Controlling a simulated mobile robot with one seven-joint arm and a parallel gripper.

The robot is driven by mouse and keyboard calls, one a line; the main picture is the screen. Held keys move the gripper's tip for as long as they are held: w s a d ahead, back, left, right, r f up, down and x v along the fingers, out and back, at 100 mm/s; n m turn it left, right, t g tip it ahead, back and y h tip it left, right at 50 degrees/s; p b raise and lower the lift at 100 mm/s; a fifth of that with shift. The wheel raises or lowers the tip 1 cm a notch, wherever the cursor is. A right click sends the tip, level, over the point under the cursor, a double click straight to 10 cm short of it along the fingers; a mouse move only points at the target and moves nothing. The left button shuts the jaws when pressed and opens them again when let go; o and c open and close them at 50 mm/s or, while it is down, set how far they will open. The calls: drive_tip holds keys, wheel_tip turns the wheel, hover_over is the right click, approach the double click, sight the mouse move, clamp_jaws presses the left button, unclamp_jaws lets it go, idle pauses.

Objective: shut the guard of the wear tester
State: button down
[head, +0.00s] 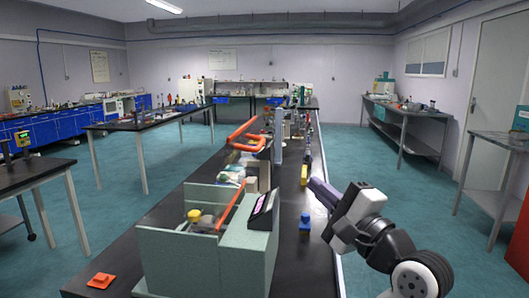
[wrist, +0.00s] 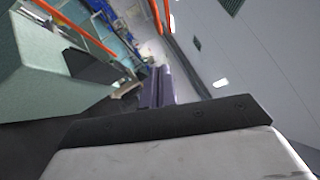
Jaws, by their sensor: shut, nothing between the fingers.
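A grey-green machine (head: 247,255), which looks like the wear tester, stands at the near end of the long dark bench. It has a tilted screen (head: 262,208), an open-topped bay with a yellow knob (head: 194,215), and a slanted orange bar (head: 232,206) that may be the guard's edge; I cannot tell for sure. The machine also shows at the left of the wrist view (wrist: 45,75), with an orange bar (wrist: 75,28) above it. My gripper (head: 314,184) is shut and empty, right of the machine and apart from it. Its fingers (wrist: 155,88) point forward in the wrist view.
Behind the machine, thick orange bars (head: 243,131) rise over another device. A blue block (head: 305,221) and a yellow item (head: 304,175) lie along the bench's right side. An orange piece (head: 100,281) lies at the front left corner. The floor aisle right of the bench is clear.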

drive_tip(key=s+a+p+x, duration=0.1)
drive_tip(key=a+p+x, duration=0.1)
drive_tip(key=x, duration=1)
drive_tip(key=shift+r+p, duration=0.45)
drive_tip(key=shift+p, duration=0.45)
drive_tip(key=shift+s+a, duration=0.1)
drive_tip(key=shift+r, duration=0.1)
